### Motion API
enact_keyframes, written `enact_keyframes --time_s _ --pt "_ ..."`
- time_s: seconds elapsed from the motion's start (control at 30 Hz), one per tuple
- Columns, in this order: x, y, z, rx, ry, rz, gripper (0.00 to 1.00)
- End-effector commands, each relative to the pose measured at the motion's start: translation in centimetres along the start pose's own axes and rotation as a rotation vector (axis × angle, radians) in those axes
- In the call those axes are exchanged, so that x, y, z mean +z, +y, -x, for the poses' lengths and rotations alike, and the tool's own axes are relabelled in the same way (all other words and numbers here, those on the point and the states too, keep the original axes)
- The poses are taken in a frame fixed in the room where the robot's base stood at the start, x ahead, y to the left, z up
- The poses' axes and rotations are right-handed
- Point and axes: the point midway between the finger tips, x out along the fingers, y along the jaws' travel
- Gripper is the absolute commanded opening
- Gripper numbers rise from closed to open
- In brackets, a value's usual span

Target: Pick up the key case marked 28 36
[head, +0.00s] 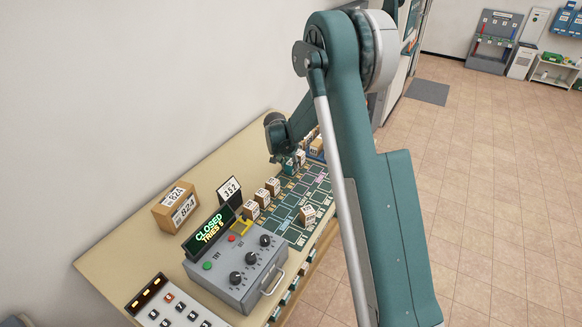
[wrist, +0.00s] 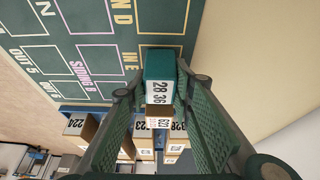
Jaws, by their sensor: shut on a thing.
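The key case marked 28 36 (wrist: 160,88) is teal with a white label and sits between the fingers of my gripper (wrist: 163,84) in the wrist view. The fingers are shut on it, one on each side. Its label faces the wrist camera and reads sideways. In the head view, my gripper (head: 281,152) is over the far end of the table, beside small blocks. The case is too small there to make out clearly.
A green board (head: 297,205) printed with track boxes carries several small labelled blocks.

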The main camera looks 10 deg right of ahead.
Motion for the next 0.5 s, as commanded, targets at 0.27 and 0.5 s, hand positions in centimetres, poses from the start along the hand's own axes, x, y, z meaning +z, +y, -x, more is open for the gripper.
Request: enact_keyframes --time_s 0.27,0.5 --pt "-0.6 0.0 1.4 0.000 0.000 0.000 0.11" --pt "-1.8 0.0 4.4 0.000 0.000 0.000 0.11"
